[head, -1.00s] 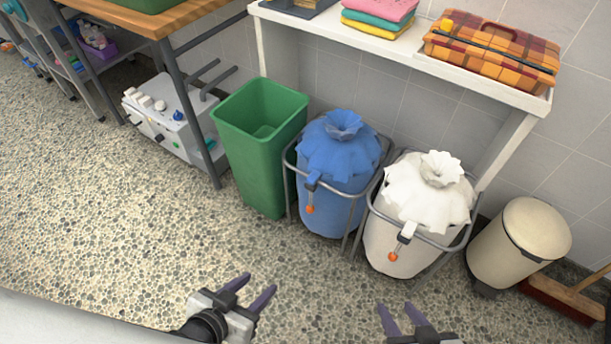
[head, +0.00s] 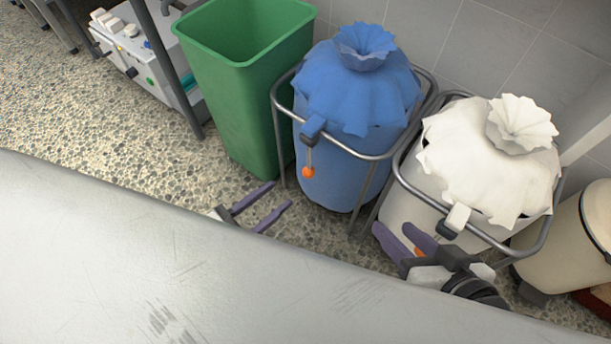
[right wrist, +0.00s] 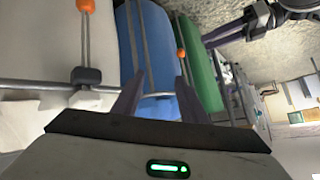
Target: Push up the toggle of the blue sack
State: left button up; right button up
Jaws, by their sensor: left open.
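The blue sack (head: 350,100) hangs in a grey metal frame between the green bin and the white sack. Its dark toggle (head: 312,128) sits at the front rim, with a cord and orange ball (head: 308,172) hanging below; the ball also shows in the right wrist view (right wrist: 181,53). My left gripper (head: 281,196) is open and empty, below and left of the orange ball, its body hidden by the pale surface edge. My right gripper (head: 408,237) is open and empty in front of the white sack; in the right wrist view the blue sack (right wrist: 153,45) shows beyond its fingers.
The green bin (head: 235,90) stands left of the blue sack. A pale grey surface (head: 150,260) fills the foreground.

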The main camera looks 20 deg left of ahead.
aim_at(304, 175)
pick_arm(q)
jog(key=b+x, duration=0.2)
jog(key=x, duration=0.6)
jog(key=shift+w+d, duration=0.1)
jog(key=shift+w, duration=0.1)
jog(key=shift+w+d, duration=0.35)
jog(key=shift+w, duration=0.25)
pick_arm(e)
jog(key=shift+a+r+t+y, duration=0.15)
jog(key=shift+a+r+y, duration=0.15)
jog(key=shift+r, duration=0.2)
jog(key=shift+a+r+t+y, duration=0.2)
jog(key=shift+a+r, duration=0.1)
jog(key=shift+r, duration=0.2)
